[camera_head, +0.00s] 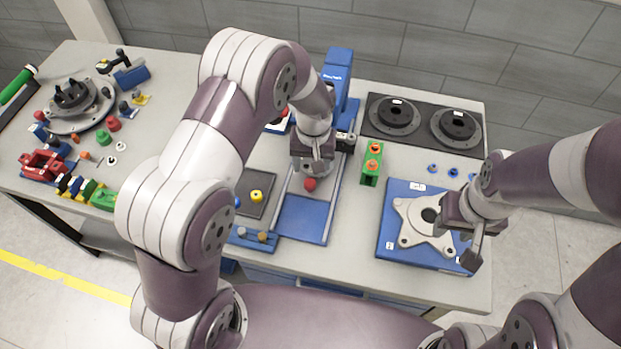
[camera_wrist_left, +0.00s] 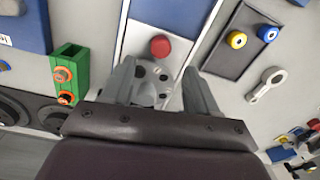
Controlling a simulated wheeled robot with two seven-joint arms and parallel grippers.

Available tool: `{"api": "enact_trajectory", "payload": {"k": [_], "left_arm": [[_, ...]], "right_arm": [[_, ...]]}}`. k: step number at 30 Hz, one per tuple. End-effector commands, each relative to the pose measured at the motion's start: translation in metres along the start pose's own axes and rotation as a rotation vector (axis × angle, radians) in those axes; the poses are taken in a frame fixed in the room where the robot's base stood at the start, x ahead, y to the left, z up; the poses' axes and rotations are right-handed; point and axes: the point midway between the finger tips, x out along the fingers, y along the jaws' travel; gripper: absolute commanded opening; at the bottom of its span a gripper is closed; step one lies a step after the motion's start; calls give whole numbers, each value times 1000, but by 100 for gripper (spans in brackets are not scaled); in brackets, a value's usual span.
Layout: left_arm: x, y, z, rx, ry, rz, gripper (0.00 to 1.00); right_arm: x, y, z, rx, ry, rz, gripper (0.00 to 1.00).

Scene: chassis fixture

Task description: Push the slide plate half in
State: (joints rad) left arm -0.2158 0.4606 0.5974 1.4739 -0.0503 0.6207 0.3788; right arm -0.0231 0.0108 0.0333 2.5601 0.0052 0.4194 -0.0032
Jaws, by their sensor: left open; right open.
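The slide plate, a light grey plate (camera_wrist_left: 141,42) with a red knob (camera_head: 310,184), lies between the two rails of a blue-floored slide fixture (camera_head: 301,218). The knob also shows in the left wrist view (camera_wrist_left: 160,46). Bare blue floor shows on the near side of the plate. My left gripper (camera_head: 313,166) is open and points down over the plate, just behind the knob. In the left wrist view its two fingers (camera_wrist_left: 160,72) stand apart with nothing held. Much of the plate is hidden under this gripper. My right gripper (camera_head: 458,238) is open above a grey casting.
A blue block stands behind the slide. A green block (camera_head: 371,163) with orange pegs stands at its right, and a dark tray (camera_head: 270,186) with a yellow ring at its left. The grey casting (camera_head: 410,228) sits on a blue plate (camera_head: 410,256). Black discs lie behind.

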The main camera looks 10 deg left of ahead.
Motion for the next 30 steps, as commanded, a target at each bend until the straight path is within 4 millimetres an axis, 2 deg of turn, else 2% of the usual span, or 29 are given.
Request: {"api": "enact_trajectory", "payload": {"k": [1, 6, 10, 26, 27, 30], "left_arm": [[-9, 1, -1, 0, 4, 2, 59], [-42, 0, -1, 1, 1, 1, 59], [-52, 0, 0, 1, -1, 0, 59], [-54, 1, -2, 21, 5, 2, 59], [-49, 1, 0, 60, 13, 7, 59], [-42, -10, 30, 148, 0, 12, 59]], "right_arm": [[7, 0, 1, 0, 0, 0, 43], [13, 0, 2, 0, 0, 0, 43], [14, 0, 2, 0, 0, 0, 43], [14, 0, 2, 0, 0, 0, 43], [14, 0, 2, 0, 0, 0, 43], [15, 0, 2, 0, 0, 0, 43]]}}
